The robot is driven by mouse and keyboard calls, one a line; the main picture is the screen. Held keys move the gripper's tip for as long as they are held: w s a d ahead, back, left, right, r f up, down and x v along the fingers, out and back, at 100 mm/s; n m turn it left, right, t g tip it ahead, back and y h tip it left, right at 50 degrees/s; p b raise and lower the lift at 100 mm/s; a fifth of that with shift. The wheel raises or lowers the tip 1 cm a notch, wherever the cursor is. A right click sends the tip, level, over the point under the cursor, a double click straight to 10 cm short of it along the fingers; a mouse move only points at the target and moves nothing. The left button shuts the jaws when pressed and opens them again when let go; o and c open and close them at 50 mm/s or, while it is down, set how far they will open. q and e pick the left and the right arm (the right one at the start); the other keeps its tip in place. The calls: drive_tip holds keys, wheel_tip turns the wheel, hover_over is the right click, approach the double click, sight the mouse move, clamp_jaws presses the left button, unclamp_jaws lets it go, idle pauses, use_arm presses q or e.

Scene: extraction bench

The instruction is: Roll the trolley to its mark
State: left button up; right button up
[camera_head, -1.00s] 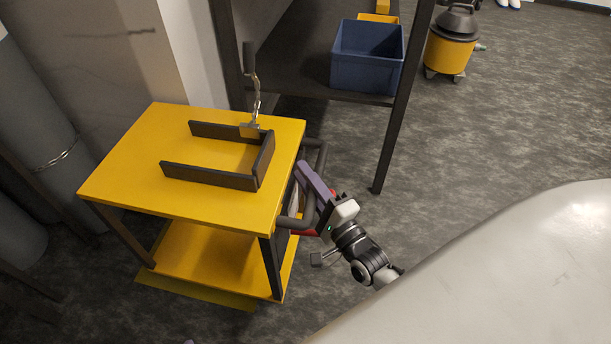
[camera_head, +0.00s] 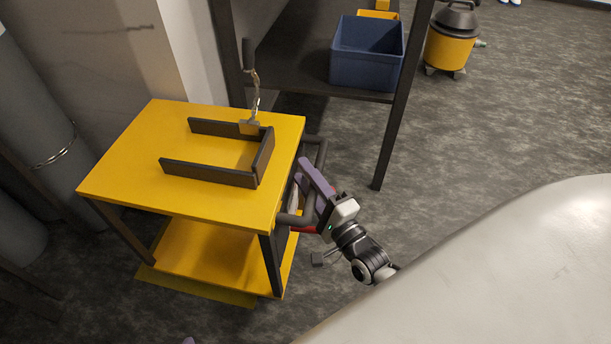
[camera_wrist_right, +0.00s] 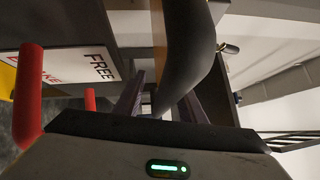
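The yellow trolley (camera_head: 130,180) stands at left of centre in the head view, with a dark push handle (camera_head: 322,158) on its right side. A yellow floor mark (camera_head: 200,288) shows partly under its front edge; the rest is hidden. My right gripper (camera_head: 312,192) is at the handle. In the right wrist view its two fingers (camera_wrist_right: 160,105) stand apart on either side of the dark handle bar (camera_wrist_right: 190,50), with a visible gap. A red brake lever (camera_wrist_right: 27,95) is beside a "FREE" and partly hidden "BRAKE" label (camera_wrist_right: 75,68).
A dark U-shaped holder (camera_head: 210,174) is on the trolley top, with a chained clip (camera_head: 250,127) at it. A dark bench with a blue bin (camera_head: 366,65) stands behind. A yellow vacuum (camera_head: 450,45) is at back right. Grey cylinders (camera_head: 40,130) stand left.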

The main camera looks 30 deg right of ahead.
use_arm(q)
drive_tip(key=shift+s+a+r+n+t+p, duration=0.3)
drive_tip(key=shift+a+r+t+p, duration=0.15)
drive_tip(key=shift+p, duration=0.45)
use_arm(e)
drive_tip(key=s+f, duration=0.1)
drive_tip(key=s, duration=0.9)
drive_tip(key=shift+f, duration=0.25)
